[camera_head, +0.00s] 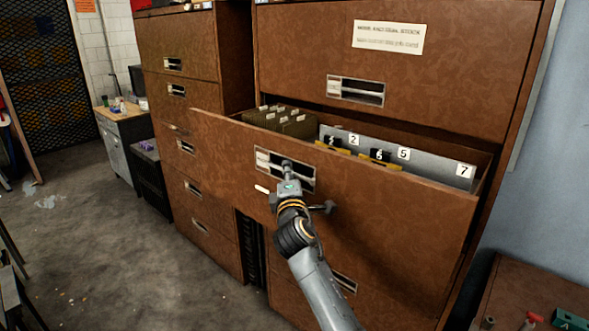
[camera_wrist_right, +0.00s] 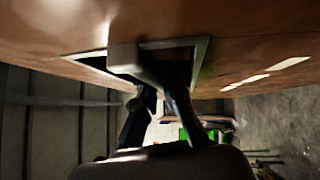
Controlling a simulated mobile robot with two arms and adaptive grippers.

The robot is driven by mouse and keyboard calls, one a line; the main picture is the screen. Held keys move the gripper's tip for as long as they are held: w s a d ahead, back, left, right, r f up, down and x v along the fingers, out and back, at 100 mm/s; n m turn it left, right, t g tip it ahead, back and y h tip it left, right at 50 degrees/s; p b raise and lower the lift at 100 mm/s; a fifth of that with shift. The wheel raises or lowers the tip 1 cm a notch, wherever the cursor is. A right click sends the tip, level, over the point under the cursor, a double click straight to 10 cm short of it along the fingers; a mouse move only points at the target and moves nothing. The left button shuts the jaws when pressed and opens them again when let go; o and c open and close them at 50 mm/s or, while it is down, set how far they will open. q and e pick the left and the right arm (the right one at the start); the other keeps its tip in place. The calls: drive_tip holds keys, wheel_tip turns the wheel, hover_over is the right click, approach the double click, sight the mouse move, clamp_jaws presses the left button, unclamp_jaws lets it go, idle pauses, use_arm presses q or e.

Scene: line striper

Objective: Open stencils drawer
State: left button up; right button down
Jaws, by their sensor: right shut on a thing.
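The stencils drawer (camera_head: 385,215) is a wide brown drawer, pulled out from its cabinet in the head view. The fingertips are partly hidden. My left gripper is not in view.
A closed drawer (camera_head: 440,70) with a paper label is above the open one. Another brown cabinet (camera_head: 185,50) stands to the left. A low brown surface (camera_head: 540,300) with small items is at the lower right. Concrete floor (camera_head: 110,250) is open at the left.

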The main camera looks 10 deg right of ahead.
drive_tip(key=shift+s+a+f, duration=0.15)
drive_tip(key=shift+s+a, duration=0.35)
drive_tip(key=shift+a, duration=0.15)
drive_tip(key=c, duration=1.7)
unclamp_jaws()
drive_tip(key=s+a+f, duration=0.1)
drive_tip(key=s, duration=1)
drive_tip(key=shift+s+a+f, duration=0.15)
drive_tip(key=shift+s+f, duration=0.15)
drive_tip(key=shift+s, duration=0.1)
